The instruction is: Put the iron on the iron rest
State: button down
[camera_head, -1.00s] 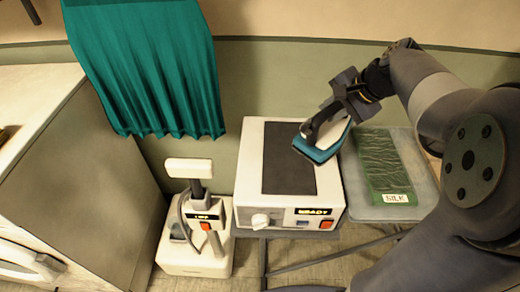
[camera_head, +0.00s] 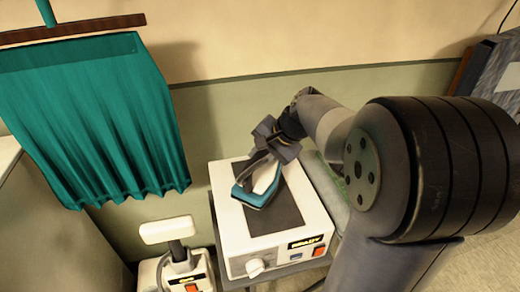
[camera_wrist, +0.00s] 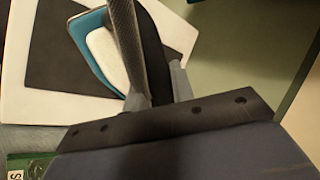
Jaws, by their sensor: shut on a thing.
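The iron (camera_head: 265,182), white with a teal sole edge and a dark handle, is held by my gripper (camera_head: 268,155). The iron rest appears to be the white box (camera_head: 228,215) with a dark pad (camera_head: 286,214) on top and a lit READY sign. The iron is over the pad's left-middle part, slanted; I cannot tell if it touches. In the wrist view my gripper (camera_wrist: 158,85) is shut around the handle, and the iron (camera_wrist: 103,48) overlaps the dark pad (camera_wrist: 55,62) and the box's white rim.
A teal cloth (camera_head: 105,120) hangs at the left. A white upright appliance (camera_head: 167,230) stands left of the box. A green packet (camera_wrist: 28,166) lies beside the box, mostly hidden behind my arm in the head view. The wall is close behind.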

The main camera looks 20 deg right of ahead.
aim_at(261, 177)
jog(key=shift+f, duration=2.1)
jog(key=shift+f, duration=0.15)
jog(key=c, duration=1.2)
grip_release()
jog(key=shift+d+r, duration=0.1)
jog(key=shift+r, duration=0.2)
jog(key=v, duration=1.1)
jog(key=shift+s+r, duration=0.25)
jog(key=shift+d, duration=0.15)
